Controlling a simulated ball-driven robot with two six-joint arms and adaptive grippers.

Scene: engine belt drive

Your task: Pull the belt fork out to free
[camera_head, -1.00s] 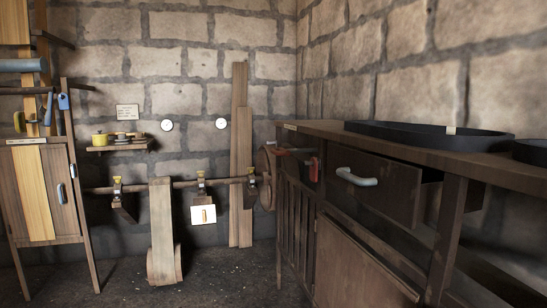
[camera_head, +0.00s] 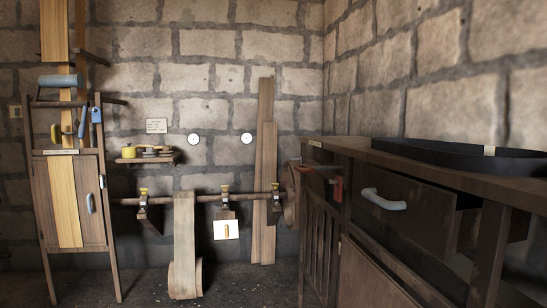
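A wooden stand (camera_head: 36,205) is at the left, with a pale belt (camera_head: 62,200) running down its front and up past a blue-grey roller (camera_head: 61,81). A dark crossbar (camera_head: 70,103) spans the stand below the roller. A blue handle (camera_head: 96,115) hangs at its right end, and a yellow-ended part (camera_head: 55,133) sits beside the belt. I cannot tell for sure which of these parts is the belt fork. Neither gripper is in view.
A shaft (camera_head: 170,200) runs along the back wall, with a wide belt (camera_head: 185,245) hanging from it. Open floor lies in the middle.

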